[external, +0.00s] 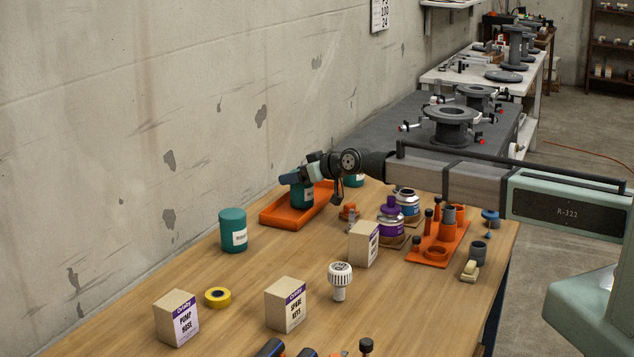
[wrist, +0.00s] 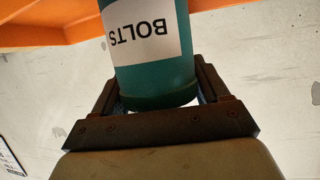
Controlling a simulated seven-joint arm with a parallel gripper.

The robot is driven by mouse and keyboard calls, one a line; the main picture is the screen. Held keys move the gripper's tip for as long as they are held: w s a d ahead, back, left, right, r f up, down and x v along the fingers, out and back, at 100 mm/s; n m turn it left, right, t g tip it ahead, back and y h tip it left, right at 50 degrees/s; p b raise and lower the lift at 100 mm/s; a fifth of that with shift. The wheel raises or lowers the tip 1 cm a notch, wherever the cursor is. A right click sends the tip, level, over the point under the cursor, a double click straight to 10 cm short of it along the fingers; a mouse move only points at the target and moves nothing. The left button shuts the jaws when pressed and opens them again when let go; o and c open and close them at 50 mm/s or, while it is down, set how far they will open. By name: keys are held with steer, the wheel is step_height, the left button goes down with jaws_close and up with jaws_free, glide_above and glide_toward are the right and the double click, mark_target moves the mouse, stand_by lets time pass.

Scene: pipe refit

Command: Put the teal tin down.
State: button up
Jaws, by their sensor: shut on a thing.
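My gripper (external: 300,180) is shut on a teal tin (external: 302,197) over the orange tray (external: 277,221). In the wrist view the tin (wrist: 154,78) sits between my two fingers (wrist: 156,82), with a white label reading BOLTS upside down. The orange tray's underside or wall (wrist: 45,32) shows at the top of that view. I cannot tell whether the tin touches the tray floor. The tin's top is partly hidden by my gripper in the external view.
A second teal tin (external: 233,230) stands on the table left of the tray, and another (external: 354,181) is partly hidden behind my arm. Boxes (external: 286,304), a yellow tape roll (external: 217,297) and purple-labelled cans (external: 391,222) stand nearby. The tabletop between the tray and the front boxes is mostly clear.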

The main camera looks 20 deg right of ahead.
steer(key=shift+f, duration=0.3)
steer(key=o, duration=1.2)
steer(key=shift+r, duration=0.1)
steer(key=shift+s+r, duration=0.1)
steer(key=v, duration=1.1)
steer(key=shift+s+d, duration=0.3)
